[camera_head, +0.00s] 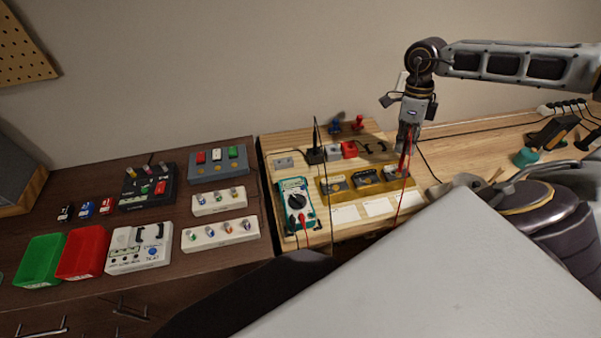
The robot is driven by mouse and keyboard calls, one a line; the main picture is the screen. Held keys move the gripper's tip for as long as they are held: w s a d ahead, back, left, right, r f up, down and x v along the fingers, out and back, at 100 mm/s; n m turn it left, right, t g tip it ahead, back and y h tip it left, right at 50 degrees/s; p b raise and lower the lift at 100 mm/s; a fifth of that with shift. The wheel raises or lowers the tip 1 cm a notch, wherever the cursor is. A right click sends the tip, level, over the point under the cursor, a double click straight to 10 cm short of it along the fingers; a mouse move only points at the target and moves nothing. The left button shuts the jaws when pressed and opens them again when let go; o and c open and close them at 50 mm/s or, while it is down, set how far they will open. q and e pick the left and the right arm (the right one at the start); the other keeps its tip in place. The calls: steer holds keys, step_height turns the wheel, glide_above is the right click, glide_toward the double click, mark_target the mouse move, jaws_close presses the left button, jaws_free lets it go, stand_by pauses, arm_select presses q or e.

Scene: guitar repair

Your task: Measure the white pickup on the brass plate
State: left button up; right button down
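The brass plate (349,195) lies on the light wooden board, with several small pickups in a row on it. A whitish pickup (392,173) sits at its right end, partly hidden behind the probe. My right gripper (406,146) comes down from above, shut on a red probe (404,163) that points down at the plate's right end. I cannot tell whether the tip touches the pickup. My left gripper is out of view.
Red and grey blocks (349,149) stand behind the plate; white cards (378,206) lie in front. A dark table at left holds green (40,260) and red (82,252) bins and several switch boxes. Thin cables cross the board.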

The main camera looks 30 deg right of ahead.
stand_by(0.8)
steer(key=shift+s+p+v, duration=0.2)
steer(key=shift+p+v, duration=0.45)
steer(key=shift+v, duration=0.35)
steer(key=shift+s+p+v, duration=0.2)
steer(key=shift+p+v, duration=0.5)
steer(key=shift+v, duration=0.3)
steer(key=shift+s+p+v, duration=0.2)
steer(key=shift+p+v, duration=0.45)
steer(key=shift+v, duration=0.35)
steer(key=shift+s+a, duration=0.1)
